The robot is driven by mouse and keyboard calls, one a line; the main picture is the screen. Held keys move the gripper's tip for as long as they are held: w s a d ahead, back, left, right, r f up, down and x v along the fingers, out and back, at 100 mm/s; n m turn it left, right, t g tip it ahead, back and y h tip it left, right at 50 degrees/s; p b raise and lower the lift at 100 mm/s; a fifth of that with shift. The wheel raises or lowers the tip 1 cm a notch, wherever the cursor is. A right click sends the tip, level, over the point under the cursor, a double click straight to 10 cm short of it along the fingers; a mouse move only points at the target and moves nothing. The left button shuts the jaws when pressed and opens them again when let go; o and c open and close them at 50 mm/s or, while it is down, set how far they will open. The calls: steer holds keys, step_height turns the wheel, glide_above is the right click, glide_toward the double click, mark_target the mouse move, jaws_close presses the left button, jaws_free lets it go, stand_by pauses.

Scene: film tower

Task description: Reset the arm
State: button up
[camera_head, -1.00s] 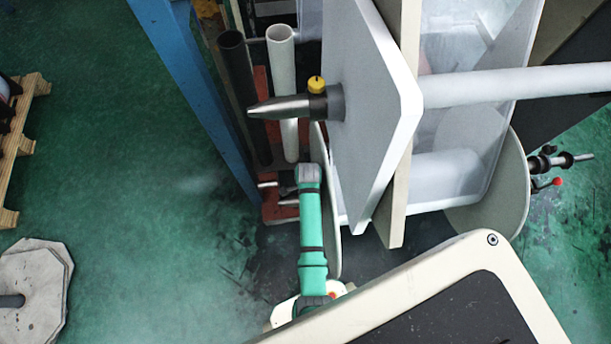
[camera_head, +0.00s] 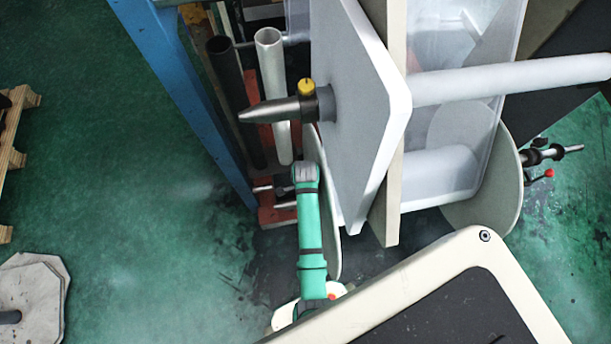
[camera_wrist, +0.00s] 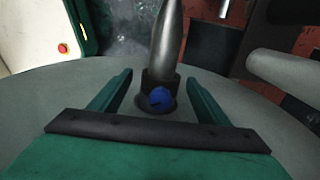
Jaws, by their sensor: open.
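My gripper (camera_wrist: 159,80) shows in the wrist view with its two green fingers spread apart. A metal cone-tipped spindle (camera_wrist: 167,45) with a blue knob (camera_wrist: 161,98) at its dark collar appears between the fingers, in front of a large grey disc (camera_wrist: 60,92). I see nothing held, and I cannot tell whether a finger touches the collar. In the head view my green arm (camera_head: 310,235) stands beside the edge of a pale disc (camera_head: 334,235). My gripper is not clearly visible there.
Another cone spindle (camera_head: 268,110) with a yellow knob (camera_head: 306,88) juts left from a white panel (camera_head: 360,110). A white tube (camera_head: 272,90), a dark tube (camera_head: 232,95) and a blue post (camera_head: 178,85) stand left of it.

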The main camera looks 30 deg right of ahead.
step_height(320, 180, up, 8)
steer(key=shift+f, duration=0.1)
stand_by(0.4)
steer(key=s+a+n+t+h, duration=0.2)
steer(key=s+a+n+t, duration=0.5)
steer(key=s+n, duration=0.25)
steer(key=s+a+r+n+t, duration=0.2)
steer(key=s+a+r+n, duration=0.1)
steer(key=r, duration=0.5)
steer(key=s+a+r+n+t+y, duration=0.1)
steer(key=s+a+r+n+t, duration=0.2)
steer(key=r, duration=0.6)
steer(key=s+a+r+n+t+y, duration=0.1)
steer(key=s+a+r+n+t, duration=0.2)
steer(key=r, duration=0.5)
steer(key=s+n, duration=0.1)
steer(key=n, duration=0.1)
steer(key=shift+a+r+n, duration=0.25)
steer(key=shift+r+n, duration=0.05)
steer(key=shift+n, duration=0.05)
